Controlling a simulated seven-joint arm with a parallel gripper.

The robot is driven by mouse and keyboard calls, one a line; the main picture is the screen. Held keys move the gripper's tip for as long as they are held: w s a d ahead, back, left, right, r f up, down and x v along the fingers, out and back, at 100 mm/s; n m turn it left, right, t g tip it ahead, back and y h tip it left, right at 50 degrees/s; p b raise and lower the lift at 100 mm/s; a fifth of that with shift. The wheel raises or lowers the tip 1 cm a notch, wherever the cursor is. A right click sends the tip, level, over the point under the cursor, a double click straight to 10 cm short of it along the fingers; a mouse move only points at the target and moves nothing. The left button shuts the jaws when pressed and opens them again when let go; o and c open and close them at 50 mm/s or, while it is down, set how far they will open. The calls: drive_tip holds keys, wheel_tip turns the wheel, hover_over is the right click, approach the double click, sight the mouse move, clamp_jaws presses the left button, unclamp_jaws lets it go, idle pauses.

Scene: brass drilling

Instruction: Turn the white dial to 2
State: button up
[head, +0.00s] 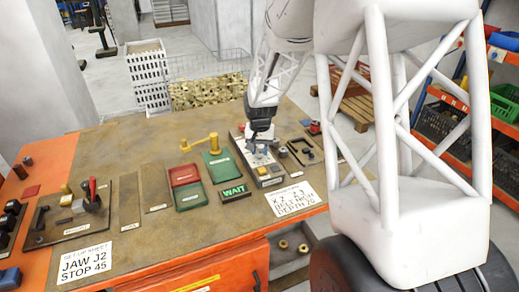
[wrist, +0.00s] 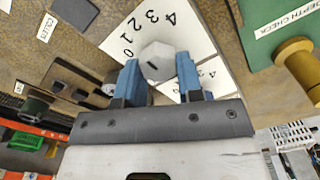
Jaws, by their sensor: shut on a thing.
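The white dial (wrist: 158,62) is a pale faceted knob in the wrist view.
A green WAIT sign (head: 234,192), red tray (head: 184,175), green tray (head: 190,196) and yellow-brass handle (head: 199,143) stand left of the panel. A dark bracket (head: 305,152) is right of it. A wire basket of brass parts (head: 210,92) is behind the bench.

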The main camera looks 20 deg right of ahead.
sight(260, 150)
idle(0.4)
drive_tip(key=o, duration=0.9)
drive_tip(key=shift+o, duration=0.2)
drive_tip(key=shift+r, duration=0.1)
drive_tip(key=shift+r, duration=3.85)
